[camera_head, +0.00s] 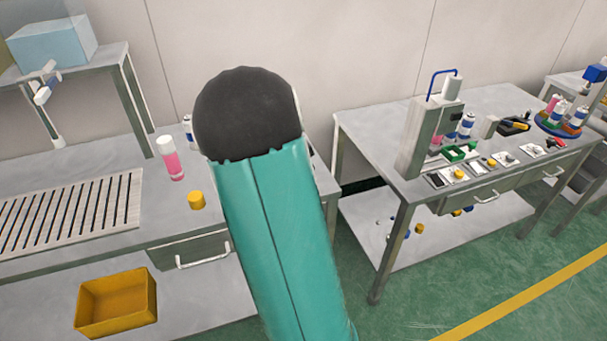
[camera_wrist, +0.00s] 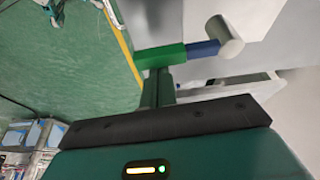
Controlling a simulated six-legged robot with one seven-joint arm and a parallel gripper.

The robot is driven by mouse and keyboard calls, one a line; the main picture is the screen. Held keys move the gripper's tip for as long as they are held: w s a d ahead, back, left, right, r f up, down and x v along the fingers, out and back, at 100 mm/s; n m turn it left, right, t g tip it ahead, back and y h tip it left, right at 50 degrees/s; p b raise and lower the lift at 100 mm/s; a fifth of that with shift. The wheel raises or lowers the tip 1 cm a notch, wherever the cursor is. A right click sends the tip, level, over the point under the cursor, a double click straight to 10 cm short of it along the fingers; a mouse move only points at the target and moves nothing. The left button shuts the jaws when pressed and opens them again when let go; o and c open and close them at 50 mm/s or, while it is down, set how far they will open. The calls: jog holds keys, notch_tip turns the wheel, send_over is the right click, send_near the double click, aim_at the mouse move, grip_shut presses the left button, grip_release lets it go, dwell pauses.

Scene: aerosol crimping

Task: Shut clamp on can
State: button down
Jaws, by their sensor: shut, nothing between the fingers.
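My gripper (camera_wrist: 158,92) is in the wrist view, shut and empty, beyond the black bar of my wrist. At its tip shows a bright green block with a blue stem and a grey cylinder (camera_wrist: 230,36). I cannot tell if this is the clamp or whether it touches the gripper. In the head view my arm hides the gripper. A pink can with a white cap (camera_head: 172,160) stands on the left table. A white-and-blue can (camera_head: 188,127) is partly hidden behind my arm. A green frame (camera_head: 459,153) sits beside the grey press on the right table.
The left table bears a slatted rack (camera_head: 72,213) and a yellow cap (camera_head: 196,200); a yellow bin (camera_head: 116,302) is below. The right table holds a grey press (camera_head: 424,135), small parts and a round can rack (camera_head: 566,124). Green floor is free at lower right.

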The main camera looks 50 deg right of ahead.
jog(key=s+d, duration=0.1)
jog(key=d, duration=0.2)
jog(key=shift+s, duration=0.4)
jog(key=v, duration=1)
jog(key=shift+w, duration=0.15)
jog(key=shift+a, duration=0.1)
jog(key=a+r+n+t+y, duration=0.1)
jog(key=a+r+n+t, duration=0.15)
jog(key=a+n, duration=0.55)
jog(key=a+r+n+t+y, duration=0.1)
jog(key=a+r+n+t, duration=0.15)
jog(key=a, duration=1.05)
jog(key=s+a+n+t, duration=0.1)
jog(key=s+a+n, duration=0.3)
jog(key=a+n, duration=0.2)
jog(key=s+a+r+n+t+y, duration=0.1)
jog(key=s+a+n, duration=0.4)
jog(key=a, duration=0.5)
jog(key=shift+s+a+r+n, duration=0.2)
jog(key=shift+s+a+n, duration=0.2)
jog(key=shift+n, duration=0.45)
